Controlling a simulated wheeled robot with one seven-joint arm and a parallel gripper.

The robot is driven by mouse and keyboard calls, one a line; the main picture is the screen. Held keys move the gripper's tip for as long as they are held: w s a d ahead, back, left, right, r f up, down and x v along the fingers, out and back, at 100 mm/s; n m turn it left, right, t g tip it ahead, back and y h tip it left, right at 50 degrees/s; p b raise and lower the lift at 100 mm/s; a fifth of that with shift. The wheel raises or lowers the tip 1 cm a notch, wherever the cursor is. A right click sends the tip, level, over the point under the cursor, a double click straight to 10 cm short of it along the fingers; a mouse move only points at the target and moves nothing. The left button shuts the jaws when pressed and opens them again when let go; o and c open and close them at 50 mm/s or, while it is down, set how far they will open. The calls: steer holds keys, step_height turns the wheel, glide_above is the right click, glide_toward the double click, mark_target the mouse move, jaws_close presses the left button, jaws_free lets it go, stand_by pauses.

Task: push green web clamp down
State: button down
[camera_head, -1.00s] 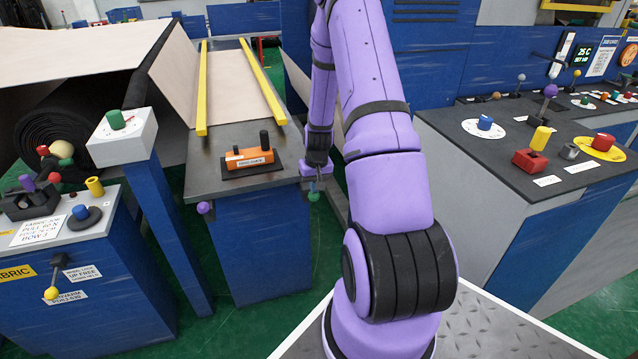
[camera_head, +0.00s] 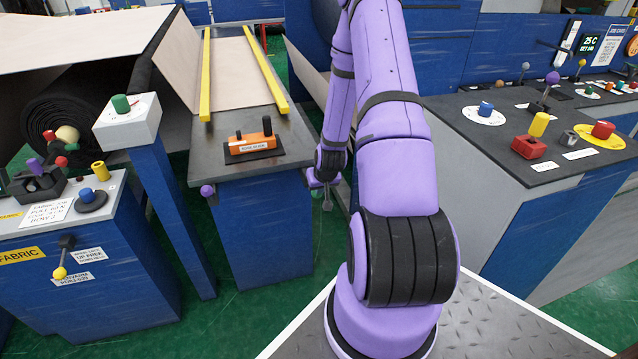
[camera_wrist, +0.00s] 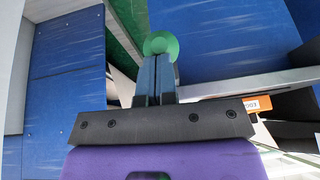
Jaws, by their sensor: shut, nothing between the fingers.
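The green web clamp knob (camera_wrist: 161,45) is round and shows in the wrist view right at the tips of my gripper (camera_wrist: 155,60). The fingertips overlap its lower edge in that view; I cannot tell whether they touch it. My gripper is shut with nothing between the fingers. In the head view my gripper (camera_head: 327,204) points down beside the right side of the blue-sided table (camera_head: 262,240). There the knob is mostly hidden by my gripper and hard to make out.
An orange block tool (camera_head: 252,143) lies on the dark tabletop, between my arm and a white post box with a green knob (camera_head: 121,104). A purple knob (camera_head: 207,191) sticks out at the table's front left. A control desk (camera_head: 500,145) stands at the right.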

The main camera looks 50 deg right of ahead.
step_height(320, 180, down, 7)
steer(key=s+a, duration=0.1)
steer(key=shift+s, duration=0.3)
stand_by(0.7)
steer(key=shift+r, duration=0.15)
